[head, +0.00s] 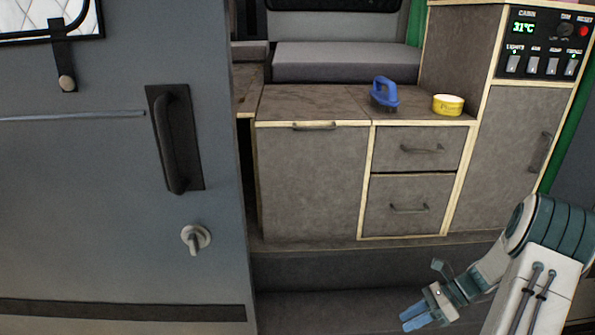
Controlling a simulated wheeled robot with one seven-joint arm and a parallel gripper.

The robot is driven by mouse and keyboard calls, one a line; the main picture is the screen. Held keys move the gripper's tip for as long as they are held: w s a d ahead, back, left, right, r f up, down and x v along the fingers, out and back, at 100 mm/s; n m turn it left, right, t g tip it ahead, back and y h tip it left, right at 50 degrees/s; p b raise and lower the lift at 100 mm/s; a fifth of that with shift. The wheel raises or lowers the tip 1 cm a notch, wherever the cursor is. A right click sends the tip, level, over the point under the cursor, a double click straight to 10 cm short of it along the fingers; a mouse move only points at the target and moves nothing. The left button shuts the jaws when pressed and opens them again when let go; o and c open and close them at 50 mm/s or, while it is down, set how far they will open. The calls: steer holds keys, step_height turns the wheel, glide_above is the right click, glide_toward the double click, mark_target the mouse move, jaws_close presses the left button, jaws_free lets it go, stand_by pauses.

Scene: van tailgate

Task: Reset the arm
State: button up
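My gripper (415,317) is in the head view at the lower right, low in front of the van's step. Its blue fingertips point to the lower left. The two fingers look slightly apart, with nothing between them. My arm comes in from the right edge, folded, with the gripper below the cabinet drawers and touching nothing that I can see.
A cabinet (310,180) with two drawers (418,150) stands behind the step (330,270). A blue brush (384,93) and a yellow tin (448,105) sit on its top. A control panel (545,45) is at the upper right. A grey van door (90,220) fills the left.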

steer(key=s+a+r+n+t+h+p, duration=0.1)
steer(key=s+a+r+n+h+p, duration=0.2)
steer(key=r, duration=1)
steer(key=s+a+r+n+t+h+p, duration=0.1)
steer(key=s+a+r+n+h+p, duration=0.3)
steer(key=r+n+p, duration=0.6)
steer(key=s+a+r+n+t+h+p, duration=0.2)
steer(key=s+a+r+n+p, duration=0.4)
steer(key=r, duration=1.2)
steer(key=s+a+n+h, duration=0.1)
steer(key=n, duration=0.2)
steer(key=shift+s+r+h, duration=0.2)
steer(key=shift+s+h, duration=0.1)
steer(key=shift+d, duration=0.1)
steer(key=shift+s+r, duration=0.2)
steer(key=shift+s, duration=0.3)
